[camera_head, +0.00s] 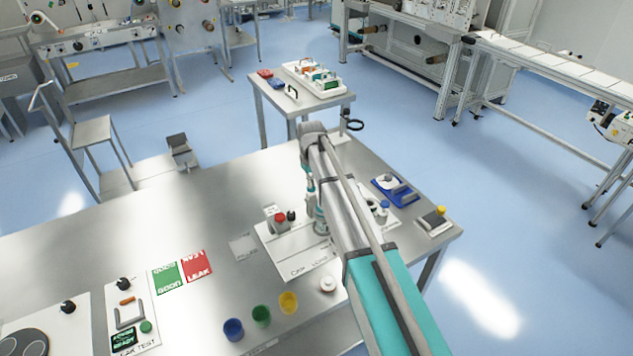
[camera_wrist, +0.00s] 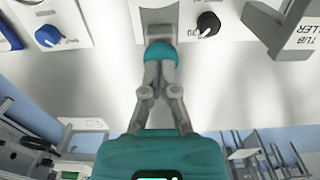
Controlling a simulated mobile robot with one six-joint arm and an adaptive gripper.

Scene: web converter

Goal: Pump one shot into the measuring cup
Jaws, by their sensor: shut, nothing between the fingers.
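In the head view my arm hides most of the spot where the gripper works. Blue (camera_head: 233,329), green (camera_head: 261,315) and yellow (camera_head: 288,302) cups stand in a row near the table's front. I cannot make out which thing is the measuring cup, and no pump can be told apart clearly.
A red button unit (camera_head: 280,221) stands left of my arm. Green (camera_head: 167,278) and red (camera_head: 197,265) cards lie on the steel table (camera_head: 130,230). Its left rear is bare.

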